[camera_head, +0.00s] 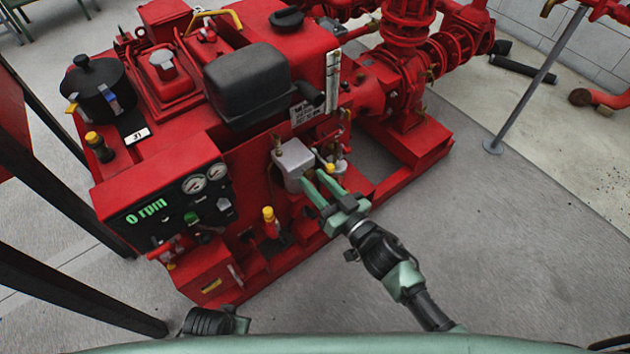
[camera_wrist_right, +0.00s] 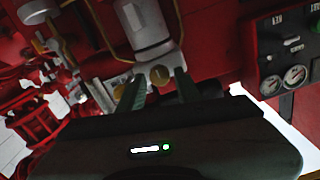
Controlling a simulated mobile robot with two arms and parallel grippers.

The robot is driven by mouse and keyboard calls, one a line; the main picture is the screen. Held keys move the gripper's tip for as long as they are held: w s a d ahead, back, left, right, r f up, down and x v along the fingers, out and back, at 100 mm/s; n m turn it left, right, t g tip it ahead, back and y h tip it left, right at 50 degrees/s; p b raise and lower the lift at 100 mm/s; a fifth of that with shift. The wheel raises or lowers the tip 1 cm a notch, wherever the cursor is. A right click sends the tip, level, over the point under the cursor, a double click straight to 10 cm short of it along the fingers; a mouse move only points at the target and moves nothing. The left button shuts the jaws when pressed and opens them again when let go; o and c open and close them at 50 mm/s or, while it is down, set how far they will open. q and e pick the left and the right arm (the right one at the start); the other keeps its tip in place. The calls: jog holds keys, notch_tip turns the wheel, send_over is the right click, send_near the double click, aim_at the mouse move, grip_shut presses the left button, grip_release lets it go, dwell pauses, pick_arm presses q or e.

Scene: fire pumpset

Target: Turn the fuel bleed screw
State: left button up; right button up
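The fuel bleed screw (camera_wrist_right: 160,75) appears in the right wrist view as a small brass slotted head at the base of a grey cylindrical filter housing (camera_wrist_right: 145,22). My right gripper (camera_wrist_right: 160,80) has its two green fingers apart, one on each side of the screw. I cannot tell whether they touch it. In the head view my right gripper (camera_head: 313,178) reaches the side of the red pump engine (camera_head: 160,165), beside a grey box (camera_head: 295,158). The screw cannot be made out there. My left gripper is not in view; a piece of my left arm shows at the bottom.
A control panel (camera_head: 170,215) with gauges and a green "0 rpm" readout is left of the gripper. A yellow-capped lever (camera_head: 269,222) stands below the grey box. Red pipework (camera_head: 405,60) is at the back right.

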jog(key=shift+w+a, duration=0.2)
jog(key=shift+w, duration=0.1)
grip_shut()
